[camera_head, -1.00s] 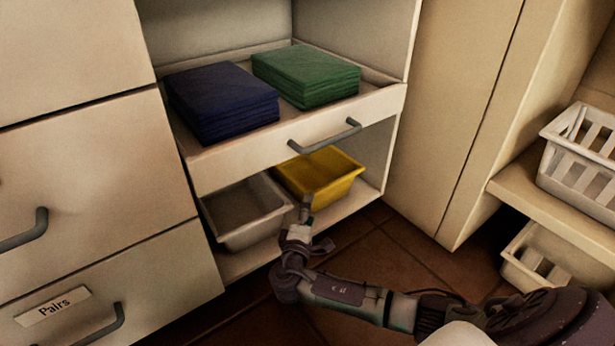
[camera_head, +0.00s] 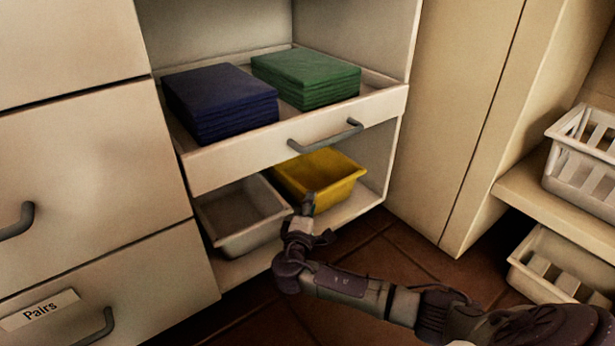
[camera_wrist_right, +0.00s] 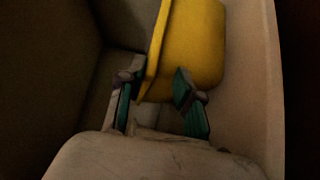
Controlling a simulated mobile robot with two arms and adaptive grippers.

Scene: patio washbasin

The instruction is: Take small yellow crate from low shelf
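The small yellow crate (camera_head: 335,188) stands on the low shelf (camera_head: 352,208), under the pulled-out drawer and right of a grey crate (camera_head: 240,212). My right gripper (camera_head: 308,207) is at the yellow crate's near left corner. In the right wrist view the gripper (camera_wrist_right: 155,92) is open, its two fingers apart. The yellow crate (camera_wrist_right: 195,45) lies ahead, with its rim edge coming down between the fingertips. I cannot tell whether either finger touches it. My left gripper is not in view.
The drawer (camera_head: 230,160) above holds blue (camera_head: 220,100) and green (camera_head: 305,75) cloth stacks and overhangs the crates. Closed drawers are at left. A tall cabinet side (camera_head: 440,120) stands at right, with white baskets (camera_head: 585,150) beyond. The tiled floor in front is clear.

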